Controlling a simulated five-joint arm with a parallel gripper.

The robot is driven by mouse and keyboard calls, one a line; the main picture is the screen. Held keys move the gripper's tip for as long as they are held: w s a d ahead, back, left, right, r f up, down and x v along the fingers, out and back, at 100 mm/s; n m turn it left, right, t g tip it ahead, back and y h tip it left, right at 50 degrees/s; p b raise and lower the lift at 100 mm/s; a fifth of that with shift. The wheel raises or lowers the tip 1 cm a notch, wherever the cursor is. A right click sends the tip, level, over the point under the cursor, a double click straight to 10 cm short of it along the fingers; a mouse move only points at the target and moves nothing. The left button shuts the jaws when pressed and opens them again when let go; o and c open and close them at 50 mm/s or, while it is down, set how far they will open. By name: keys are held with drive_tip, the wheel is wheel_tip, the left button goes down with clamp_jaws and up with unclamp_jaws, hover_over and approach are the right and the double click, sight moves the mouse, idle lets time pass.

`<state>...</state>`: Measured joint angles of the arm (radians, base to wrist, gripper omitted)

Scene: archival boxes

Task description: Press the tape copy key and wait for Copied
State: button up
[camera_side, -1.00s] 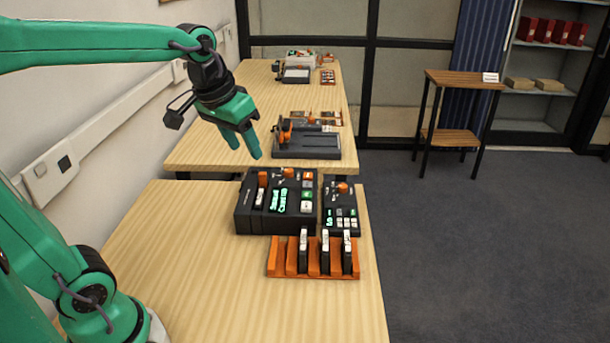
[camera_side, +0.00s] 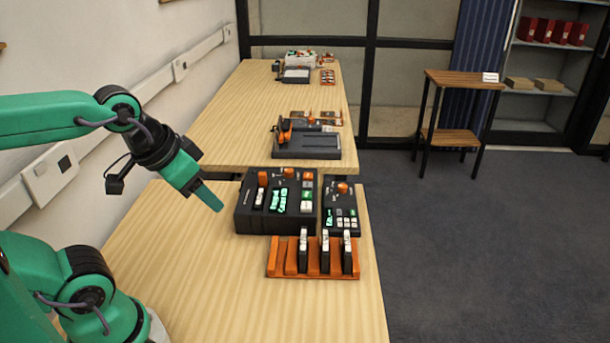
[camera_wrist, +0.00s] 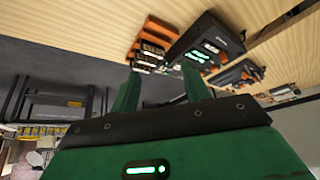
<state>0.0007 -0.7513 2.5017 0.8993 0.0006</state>
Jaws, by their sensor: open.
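The larger black tape machine (camera_side: 247,216) sits on the near table with lit green displays, an orange knob, and white, green and orange keys on its right side. A smaller black unit (camera_side: 341,228) with an orange knob and small keys stands just right of it. Key labels and display text are too small to read. My gripper (camera_side: 214,202) is left of the larger machine, above the table, pointing down and right; it touches no key that I can see. In the wrist view its two green fingers (camera_wrist: 157,88) are apart and empty, with the machine (camera_wrist: 188,38) beyond them.
An orange rack (camera_side: 290,271) holding several black cassettes with white labels stands in front of the machines. Another black device (camera_side: 310,146) sits on the table behind. The near table's left and front (camera_side: 200,290) are clear. A small wooden stand (camera_side: 465,80) is at right.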

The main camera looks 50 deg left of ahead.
drive_tip(key=shift+c, duration=0.5)
clamp_jaws()
idle(1.3)
